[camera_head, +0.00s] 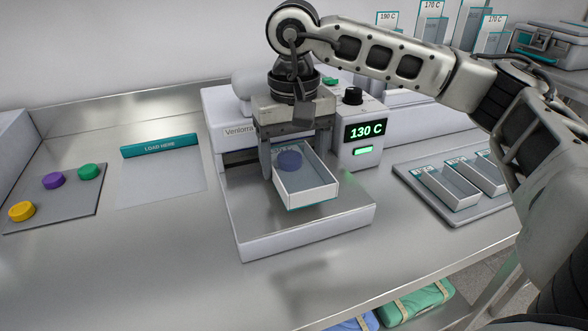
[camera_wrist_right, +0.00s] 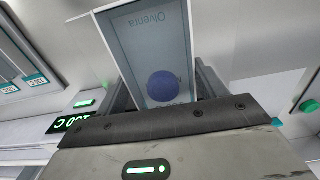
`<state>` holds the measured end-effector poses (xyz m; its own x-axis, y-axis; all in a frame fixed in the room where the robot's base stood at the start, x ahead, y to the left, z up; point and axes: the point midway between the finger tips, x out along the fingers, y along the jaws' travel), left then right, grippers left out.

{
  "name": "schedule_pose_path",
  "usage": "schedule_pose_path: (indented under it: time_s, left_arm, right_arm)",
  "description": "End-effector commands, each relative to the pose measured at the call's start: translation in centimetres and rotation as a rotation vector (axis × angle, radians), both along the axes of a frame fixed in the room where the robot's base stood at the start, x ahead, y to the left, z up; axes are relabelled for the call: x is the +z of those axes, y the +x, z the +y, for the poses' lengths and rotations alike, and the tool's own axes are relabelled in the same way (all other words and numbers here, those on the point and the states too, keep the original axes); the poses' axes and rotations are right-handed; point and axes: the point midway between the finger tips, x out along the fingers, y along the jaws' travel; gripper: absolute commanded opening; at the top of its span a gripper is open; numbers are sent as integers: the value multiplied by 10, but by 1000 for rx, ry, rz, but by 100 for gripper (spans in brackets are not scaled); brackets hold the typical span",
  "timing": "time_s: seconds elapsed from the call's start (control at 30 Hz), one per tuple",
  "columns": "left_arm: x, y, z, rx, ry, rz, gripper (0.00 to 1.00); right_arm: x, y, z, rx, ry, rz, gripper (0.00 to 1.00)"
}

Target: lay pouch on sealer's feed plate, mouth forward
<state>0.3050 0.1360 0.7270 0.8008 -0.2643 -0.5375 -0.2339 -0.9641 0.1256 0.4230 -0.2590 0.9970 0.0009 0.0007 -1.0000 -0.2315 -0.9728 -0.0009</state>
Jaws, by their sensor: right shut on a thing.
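The pouch (camera_head: 306,198) is a pale, shallow, box-like packet with a blue-purple disc (camera_head: 290,161) showing in it. My right gripper (camera_head: 296,158) points down and is shut on the pouch, with a finger at either side of it. The pouch is over the sealer's flat metal feed plate (camera_head: 258,226); I cannot tell whether it touches. In the wrist view, the pouch (camera_wrist_right: 147,40) extends away from the gripper, with upside-down lettering and the disc (camera_wrist_right: 163,86) near the jaws. The sealer (camera_head: 222,122) stands behind, partly hidden by my gripper. My left gripper is not in view.
A grey mat (camera_head: 50,205) holds yellow, purple and green discs. A "LOAD HERE" pad (camera_head: 160,185) lies left of the sealer, empty. A tray (camera_head: 425,196) with several pouches is at right.

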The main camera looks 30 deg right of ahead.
Motion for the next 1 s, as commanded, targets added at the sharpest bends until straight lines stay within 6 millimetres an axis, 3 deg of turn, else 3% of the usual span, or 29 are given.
schedule_pose_path:
  time_s: [0.2,0.6,0.63,0.7,1.0]
  left_arm:
    - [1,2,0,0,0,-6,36]
    - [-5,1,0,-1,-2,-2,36]
    - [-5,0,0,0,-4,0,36]
    - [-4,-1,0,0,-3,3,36]
    - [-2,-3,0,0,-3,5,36]
  right_arm:
    - [-29,0,-1,-3,-1,1,46]
    - [-35,0,0,-3,0,0,46]
    - [-35,0,0,-3,0,0,73]
    - [-33,0,0,-3,0,0,92]
    - [-32,0,0,-3,0,0,92]
